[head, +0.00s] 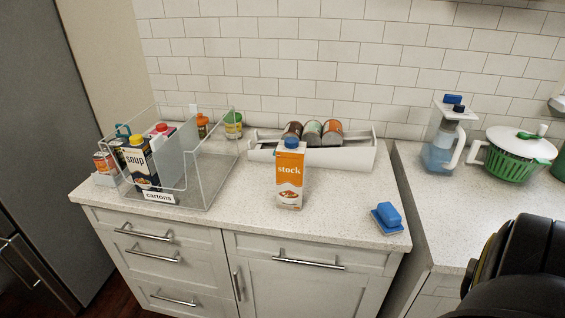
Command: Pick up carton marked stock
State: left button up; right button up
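The carton marked stock (290,176) stands upright on the speckled counter in the head view. It is orange and white with a blue cap, and its label faces me. Nothing touches it from my side. A black part of my own arm shows at the lower right corner, apart from the carton. Neither gripper's fingers are in view.
A clear bin labelled cartons (205,193) holds a soup carton (140,162) and others at left. A white rack (357,157) with cans lies behind the stock carton. A blue sponge-like item (388,217) sits right. A pitcher (442,140) and green colander (507,160) stand on the right counter.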

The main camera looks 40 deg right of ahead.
aim_at(291, 164)
jog(key=z, duration=0.8)
jog(key=i, duration=0.85)
jog(key=z, duration=0.9)
